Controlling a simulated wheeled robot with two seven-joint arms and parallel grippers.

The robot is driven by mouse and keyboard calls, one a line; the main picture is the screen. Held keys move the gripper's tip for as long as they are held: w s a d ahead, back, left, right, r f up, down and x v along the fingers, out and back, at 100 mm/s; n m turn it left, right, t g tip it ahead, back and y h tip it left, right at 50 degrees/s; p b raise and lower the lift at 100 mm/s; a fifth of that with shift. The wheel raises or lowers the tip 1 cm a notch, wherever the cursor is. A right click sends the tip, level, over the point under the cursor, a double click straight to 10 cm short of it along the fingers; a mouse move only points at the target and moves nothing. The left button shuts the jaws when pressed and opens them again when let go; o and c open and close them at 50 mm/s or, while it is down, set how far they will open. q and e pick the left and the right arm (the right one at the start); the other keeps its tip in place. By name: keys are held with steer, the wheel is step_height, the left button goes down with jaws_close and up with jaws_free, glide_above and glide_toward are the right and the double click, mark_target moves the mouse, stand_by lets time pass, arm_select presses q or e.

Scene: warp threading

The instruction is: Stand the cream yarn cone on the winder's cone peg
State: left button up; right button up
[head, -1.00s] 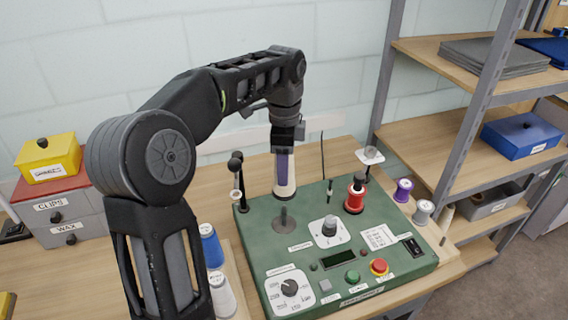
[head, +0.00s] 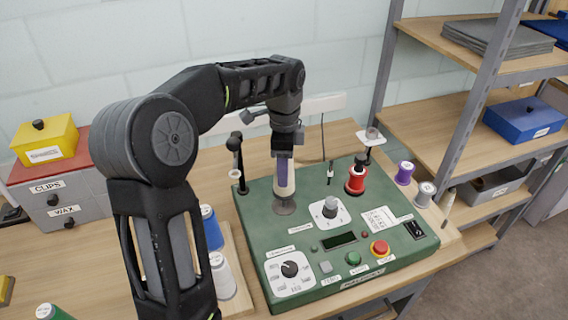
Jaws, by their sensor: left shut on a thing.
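My left gripper (head: 284,158) is shut on the cream yarn cone (head: 284,184), and its fingers cover much of the cone's upper part. The cone is upright above the round grey base of the cone peg (head: 285,208) on the green winder (head: 365,255). The peg's shaft is hidden, so the cone appears to be around it. The cone's lower end is close to the base; whether it touches I cannot tell. My right gripper is not in view.
A red spool (head: 356,180) is on the winder's right side, and a dark post (head: 236,160) stands at its back left. Blue (head: 211,230) and white (head: 221,275) cones stand left of it. Purple (head: 404,174) and grey (head: 425,194) spools stand to the right.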

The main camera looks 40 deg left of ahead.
arm_select(q)
steer(key=shift+f+b, duration=1.2)
steer(key=shift+f, duration=0.95)
steer(key=shift+f+b, duration=0.45)
steer(key=shift+f, duration=0.25)
steer(key=o, duration=1.5)
steer(key=shift+c, duration=0.2)
step_height(320, 180, up, 8)
steer(key=shift+f, duration=0.1)
